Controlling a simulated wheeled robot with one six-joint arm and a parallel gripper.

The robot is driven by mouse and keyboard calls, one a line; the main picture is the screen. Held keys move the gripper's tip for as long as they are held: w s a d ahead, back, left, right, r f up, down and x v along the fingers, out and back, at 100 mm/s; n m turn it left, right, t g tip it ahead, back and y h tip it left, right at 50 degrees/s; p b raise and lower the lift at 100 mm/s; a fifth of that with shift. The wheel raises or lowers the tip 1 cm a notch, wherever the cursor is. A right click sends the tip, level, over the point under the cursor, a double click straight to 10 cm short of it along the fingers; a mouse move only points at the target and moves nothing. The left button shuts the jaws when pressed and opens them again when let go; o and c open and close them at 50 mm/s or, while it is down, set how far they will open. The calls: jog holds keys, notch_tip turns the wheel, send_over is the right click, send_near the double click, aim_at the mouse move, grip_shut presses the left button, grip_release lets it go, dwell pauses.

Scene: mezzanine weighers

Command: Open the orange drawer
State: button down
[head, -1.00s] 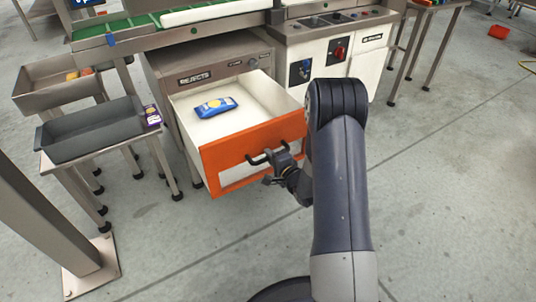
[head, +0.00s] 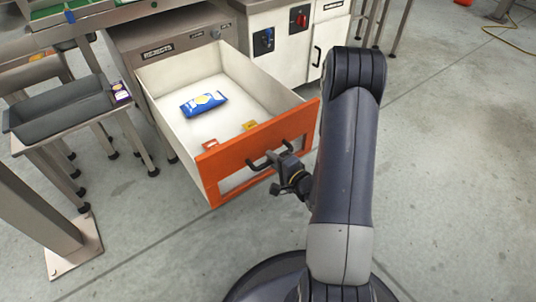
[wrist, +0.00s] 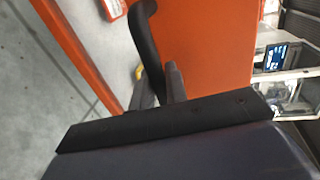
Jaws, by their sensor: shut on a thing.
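The orange drawer (head: 235,148) is pulled well out of the grey cabinet labelled REJECTS (head: 158,50). Its front is orange with a pale panel, and its inside is white. My gripper (head: 281,160) is shut on the drawer's black bar handle (head: 262,163). In the wrist view my fingers (wrist: 160,88) close around the dark handle (wrist: 146,40) in front of the orange front (wrist: 210,45). A blue packet (head: 204,103) lies inside the drawer. A small yellow item (head: 250,125) and a small orange-red item (head: 210,143) lie near the drawer's front wall.
A grey tray (head: 65,110) on a stand is left of the drawer, with a purple box (head: 121,92) at its end. A steel post (head: 35,215) stands at lower left. White cabinets (head: 280,45) are behind. The floor at right is clear.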

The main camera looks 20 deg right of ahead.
jog(key=shift+s+d, duration=0.15)
jog(key=shift+s, duration=0.2)
jog(key=c, duration=1.5)
grip_release()
jog(key=p+v, duration=0.2)
jog(key=v, duration=0.8)
jog(key=shift+s+d+p, duration=0.15)
jog(key=shift+s+p, duration=0.15)
jog(key=shift+s, duration=0.1)
jog(key=shift+w, duration=0.15)
jog(key=shift+b+x, duration=1.3)
jog(key=shift+x, duration=4.05)
